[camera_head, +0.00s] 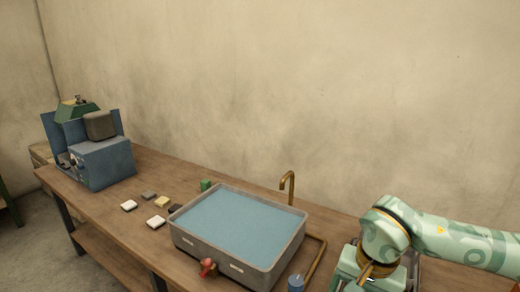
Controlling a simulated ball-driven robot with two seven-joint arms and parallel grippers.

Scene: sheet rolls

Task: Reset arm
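My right arm, pale green, comes in from the right edge and bends down at the lower right. Its wrist end, with the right gripper (368,281), is at the bottom edge, right of the water basin. The fingers are not clear there, so I cannot tell whether they are open or shut or hold anything. My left arm and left gripper are not in view.
A grey basin (218,259) of blue water stands on the wooden table (108,205), with a brass tap (289,182) behind and a red valve (208,267) in front. Several small blocks (156,221) lie left of it. A blue machine (104,163) stands at the far left.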

